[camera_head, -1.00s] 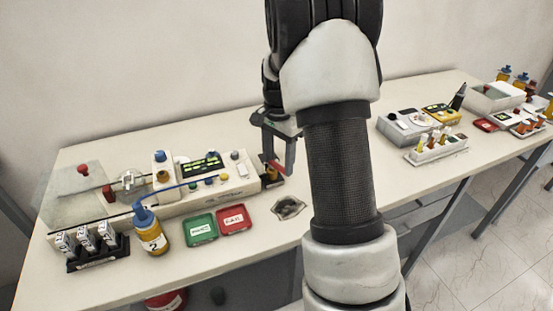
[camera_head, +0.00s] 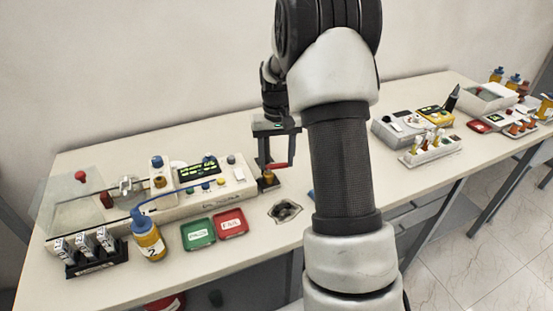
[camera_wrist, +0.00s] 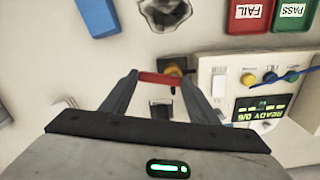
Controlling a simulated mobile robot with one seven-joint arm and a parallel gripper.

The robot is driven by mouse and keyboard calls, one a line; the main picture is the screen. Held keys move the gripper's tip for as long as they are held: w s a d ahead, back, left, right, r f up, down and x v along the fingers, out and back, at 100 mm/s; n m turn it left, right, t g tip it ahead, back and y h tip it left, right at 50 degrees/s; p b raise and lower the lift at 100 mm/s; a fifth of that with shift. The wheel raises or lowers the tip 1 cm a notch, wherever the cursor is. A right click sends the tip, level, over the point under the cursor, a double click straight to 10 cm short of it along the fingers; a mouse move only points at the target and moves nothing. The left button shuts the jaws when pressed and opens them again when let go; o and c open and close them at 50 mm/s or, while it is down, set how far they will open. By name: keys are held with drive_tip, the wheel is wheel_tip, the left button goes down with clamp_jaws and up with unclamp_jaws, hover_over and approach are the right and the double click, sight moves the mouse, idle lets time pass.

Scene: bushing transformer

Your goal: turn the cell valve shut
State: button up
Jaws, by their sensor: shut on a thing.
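The cell valve has a red lever handle (camera_head: 277,165) on a small brass-yellow body (camera_head: 268,179), at the right end of the white test unit (camera_head: 228,185). In the wrist view the red handle (camera_wrist: 160,78) spans the space between my fingertips, with part of the yellow body (camera_wrist: 173,70) just behind it. My gripper (camera_head: 276,163) is shut on the red handle; it also shows in the wrist view (camera_wrist: 159,79). The valve's inner position is hidden.
Green (camera_head: 198,234) and red (camera_head: 231,223) trays lie left of the valve, and a grey crumpled patch (camera_head: 285,211) lies in front. A yellow bottle (camera_head: 149,240) and a vial rack (camera_head: 95,252) stand at left. A blue item (camera_wrist: 97,15) shows in the wrist view.

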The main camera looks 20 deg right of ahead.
drive_tip(key=shift+w+d+n, duration=0.1)
drive_tip(key=shift+w+n, duration=0.2)
drive_tip(key=shift+n, duration=0.9)
drive_tip(key=o, duration=1)
drive_tip(key=shift+o, duration=0.2)
wheel_tip(320, 180, up, 18)
drive_tip(key=p, duration=0.1)
drive_tip(key=shift+f, duration=0.25)
